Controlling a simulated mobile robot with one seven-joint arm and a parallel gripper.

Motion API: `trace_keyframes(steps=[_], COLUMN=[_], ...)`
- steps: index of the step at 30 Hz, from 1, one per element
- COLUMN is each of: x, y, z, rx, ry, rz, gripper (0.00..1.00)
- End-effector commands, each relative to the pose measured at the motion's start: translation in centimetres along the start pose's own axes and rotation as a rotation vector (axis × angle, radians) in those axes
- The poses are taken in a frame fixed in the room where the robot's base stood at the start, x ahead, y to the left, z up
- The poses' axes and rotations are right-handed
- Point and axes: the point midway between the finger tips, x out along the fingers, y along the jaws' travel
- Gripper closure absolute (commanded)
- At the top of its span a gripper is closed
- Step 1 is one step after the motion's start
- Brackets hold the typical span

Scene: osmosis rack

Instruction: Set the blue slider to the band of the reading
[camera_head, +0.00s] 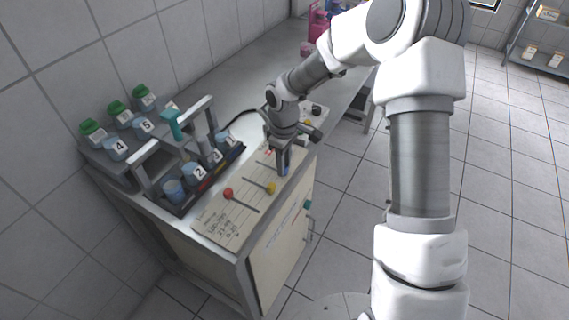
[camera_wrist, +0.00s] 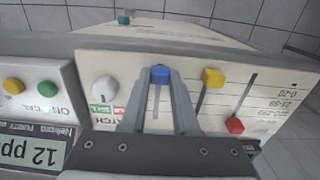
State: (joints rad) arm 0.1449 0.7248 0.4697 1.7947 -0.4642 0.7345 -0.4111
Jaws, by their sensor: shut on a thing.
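The blue slider (camera_wrist: 160,75) is a small blue knob on a cream panel (camera_wrist: 135,65). It sits near the upper end of its slot in the wrist view, the end toward the "0-20" label (camera_wrist: 287,86). My gripper (camera_wrist: 161,80) is shut on it, one finger on each side. In the head view my gripper (camera_head: 284,168) reaches down onto the panel and mostly hides the blue knob. A display (camera_wrist: 36,154) at the wrist view's lower left shows "12 pp", cut off at the edge. Lower band labels include "21-99".
A yellow slider (camera_wrist: 213,77) stands high in the adjacent slot and a red slider (camera_wrist: 235,125) lower in the farther slot. A white dial (camera_wrist: 104,88) is left of the blue slot. A rack with numbered cups (camera_head: 172,190) stands behind the panel in the head view.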

Motion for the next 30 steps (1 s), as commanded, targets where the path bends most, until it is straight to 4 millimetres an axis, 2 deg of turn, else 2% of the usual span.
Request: trace_keyframes(steps=[6, 13, 14, 19, 30], x=[-0.1, -0.1, -0.1, -0.1, -0.6], y=[0.1, 0.1, 0.1, 0.1, 0.1], z=[-2.1, -2.1, -2.1, -2.0, -2.0], rx=[-0.001, 0.000, 0.000, 0.000, 0.000], ry=[0.002, 0.002, 0.002, 0.002, 0.002], rz=[0.003, 0.002, 0.002, 0.002, 0.002], gripper=[1.00, 1.00, 0.70, 0.40, 0.40])
